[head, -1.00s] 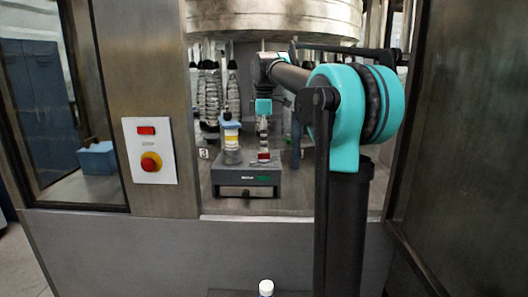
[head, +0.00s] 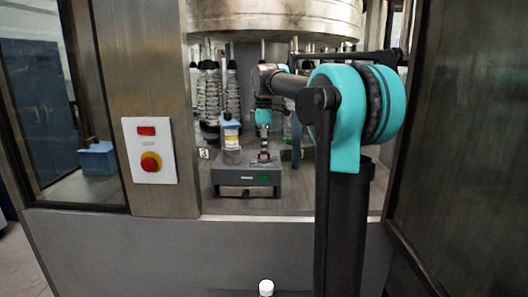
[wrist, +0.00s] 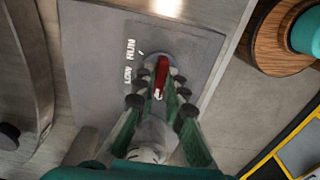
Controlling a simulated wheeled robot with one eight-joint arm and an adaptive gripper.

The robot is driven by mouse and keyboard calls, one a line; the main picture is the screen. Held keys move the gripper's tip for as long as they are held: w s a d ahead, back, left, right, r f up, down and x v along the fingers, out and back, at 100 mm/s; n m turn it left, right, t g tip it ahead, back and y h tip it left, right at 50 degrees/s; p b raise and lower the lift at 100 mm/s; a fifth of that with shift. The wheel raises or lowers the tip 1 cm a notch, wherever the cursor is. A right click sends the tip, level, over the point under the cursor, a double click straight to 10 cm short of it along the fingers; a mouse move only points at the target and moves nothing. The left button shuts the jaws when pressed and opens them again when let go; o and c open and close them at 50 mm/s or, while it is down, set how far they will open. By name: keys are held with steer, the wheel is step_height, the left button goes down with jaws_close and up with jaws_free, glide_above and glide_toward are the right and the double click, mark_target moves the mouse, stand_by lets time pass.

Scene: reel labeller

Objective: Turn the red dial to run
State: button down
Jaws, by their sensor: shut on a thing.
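The red dial (wrist: 162,72) is a narrow raised handle on a round grey base, on a grey panel (wrist: 92,30) marked LOW and RUN. My gripper (wrist: 157,94) points down over it, with its green linkage fingers closed on both sides of the handle. The handle's far end points up the wrist picture, to the right of the RUN lettering; I cannot tell exactly which mark it is set to. In the head view my gripper (head: 264,150) is at the top of the grey unit (head: 232,178), hiding most of the dial.
A bottle with a yellow and white label (head: 231,134) stands on the unit just left of my gripper. A red and yellow button panel (head: 149,150) is on the metal post at left. A large metal drum (head: 275,18) hangs above. A round wooden-sided thing (wrist: 275,40) is at the wrist view's upper right.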

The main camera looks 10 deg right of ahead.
steer(key=shift+m, duration=0.3)
steer(key=m, duration=1.1)
steer(key=shift+m, duration=0.3)
steer(key=m, duration=1.1)
steer(key=shift+m, duration=0.4)
steer(key=c, duration=1.6)
jaws_free()
